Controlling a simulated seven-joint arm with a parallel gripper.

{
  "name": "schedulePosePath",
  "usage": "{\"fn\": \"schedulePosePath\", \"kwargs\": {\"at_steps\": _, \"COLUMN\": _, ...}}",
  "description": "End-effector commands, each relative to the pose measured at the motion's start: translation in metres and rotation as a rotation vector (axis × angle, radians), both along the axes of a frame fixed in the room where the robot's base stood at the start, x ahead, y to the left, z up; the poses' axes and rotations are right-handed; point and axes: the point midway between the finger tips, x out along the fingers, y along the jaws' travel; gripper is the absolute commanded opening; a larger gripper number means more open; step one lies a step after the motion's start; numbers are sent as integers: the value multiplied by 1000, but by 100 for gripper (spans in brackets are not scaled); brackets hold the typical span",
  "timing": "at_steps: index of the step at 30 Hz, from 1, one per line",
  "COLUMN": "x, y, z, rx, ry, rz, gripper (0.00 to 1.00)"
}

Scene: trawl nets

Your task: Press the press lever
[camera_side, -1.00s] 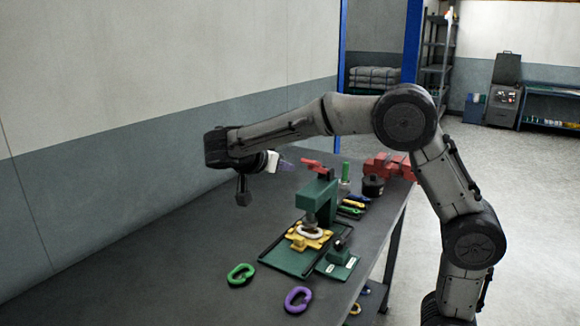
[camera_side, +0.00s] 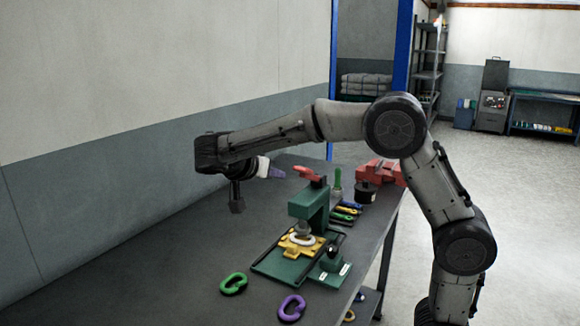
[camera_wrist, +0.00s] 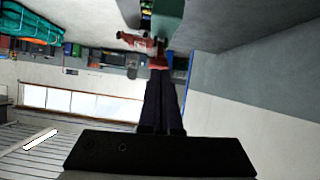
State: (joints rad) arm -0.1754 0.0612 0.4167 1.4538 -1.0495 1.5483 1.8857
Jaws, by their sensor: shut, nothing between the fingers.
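The green press (camera_side: 311,203) stands on the dark bench with its red press lever (camera_side: 309,174) on top. Under its ram a pale ring (camera_side: 302,239) lies on a yellow fixture. My gripper (camera_side: 281,173) is shut and empty, pointing right at about the lever's height, its tips close to the lever's left end. In the wrist view, the two dark fingers of my gripper (camera_wrist: 161,75) lie together, with their tips near the red lever (camera_wrist: 158,62). I cannot tell whether they touch it. Part of the green press (camera_wrist: 168,15) shows beyond it.
A green ring (camera_side: 233,284) and a purple ring (camera_side: 292,308) lie at the bench's front. A red vise (camera_side: 382,172), a dark round container (camera_side: 365,192) and several coloured tools (camera_side: 347,210) stand or lie behind the press. The bench left of the press is clear.

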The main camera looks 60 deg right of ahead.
Motion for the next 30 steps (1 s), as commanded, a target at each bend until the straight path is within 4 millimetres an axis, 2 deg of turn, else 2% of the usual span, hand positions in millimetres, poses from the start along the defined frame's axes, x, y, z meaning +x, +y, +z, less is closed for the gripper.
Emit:
{"fn": "schedulePosePath", "kwargs": {"at_steps": 4, "x": 8, "y": -7, "z": 28, "rx": 95, "ry": 42, "rz": 32, "gripper": 0}}
{"fn": "schedulePosePath", "kwargs": {"at_steps": 9, "x": 11, "y": -40, "z": 74, "rx": 211, "ry": 6, "rz": 25, "gripper": 0}}
{"fn": "schedulePosePath", "kwargs": {"at_steps": 13, "x": 6, "y": -63, "z": 95, "rx": 243, "ry": -57, "rz": -15, "gripper": 0}}
{"fn": "schedulePosePath", "kwargs": {"at_steps": 18, "x": 0, "y": -76, "z": 97, "rx": 242, "ry": -70, "rz": -47, "gripper": 0}}
{"fn": "schedulePosePath", "kwargs": {"at_steps": 30, "x": 0, "y": -80, "z": 93, "rx": 241, "ry": -69, "rz": -50, "gripper": 0}}
